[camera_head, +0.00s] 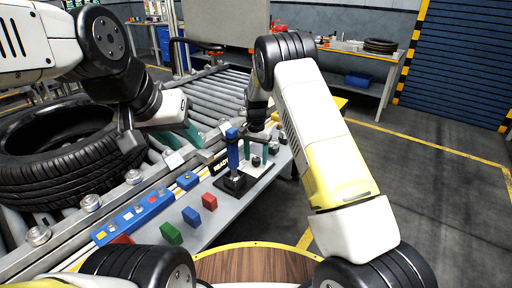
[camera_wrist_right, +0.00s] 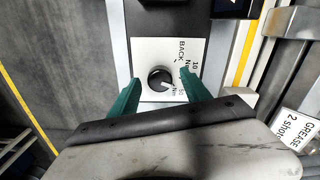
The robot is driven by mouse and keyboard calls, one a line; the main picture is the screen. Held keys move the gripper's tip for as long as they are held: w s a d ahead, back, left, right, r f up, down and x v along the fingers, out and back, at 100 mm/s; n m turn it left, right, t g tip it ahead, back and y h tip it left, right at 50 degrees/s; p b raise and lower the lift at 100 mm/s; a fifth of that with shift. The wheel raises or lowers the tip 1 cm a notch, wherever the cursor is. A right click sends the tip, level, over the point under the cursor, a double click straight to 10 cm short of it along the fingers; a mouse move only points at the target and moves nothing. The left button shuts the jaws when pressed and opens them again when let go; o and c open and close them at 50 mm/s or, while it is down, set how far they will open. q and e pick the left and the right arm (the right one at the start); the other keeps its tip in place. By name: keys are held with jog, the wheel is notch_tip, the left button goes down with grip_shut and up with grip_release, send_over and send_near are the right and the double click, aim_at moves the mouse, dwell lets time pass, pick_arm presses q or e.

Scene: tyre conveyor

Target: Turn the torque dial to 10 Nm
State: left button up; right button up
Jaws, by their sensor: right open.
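The torque dial (camera_wrist_right: 160,79) is a round black knob on a white label plate (camera_wrist_right: 145,52) in the right wrist view. Its light pointer mark points to the lower right in that picture. The plate reads "BACK" and "10 Nm"; other print is partly hidden by a finger. My right gripper (camera_wrist_right: 158,77) is open, with one teal finger on each side of the dial and a visible gap to it. In the head view, my right gripper (camera_head: 260,142) is over the bench's far end. My left gripper (camera_head: 188,133) hovers by the rollers; its finger gap is unclear.
A blue-handled tool (camera_head: 233,152) stands upright in a black holder beside my right gripper. Red, green (camera_head: 171,234) and blue blocks lie on the grey bench. A large tyre (camera_head: 60,155) lies on the roller conveyor at left. The floor at right is clear.

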grip_shut()
jog(key=n, duration=0.3)
jog(key=shift+n, duration=2.3)
grip_release()
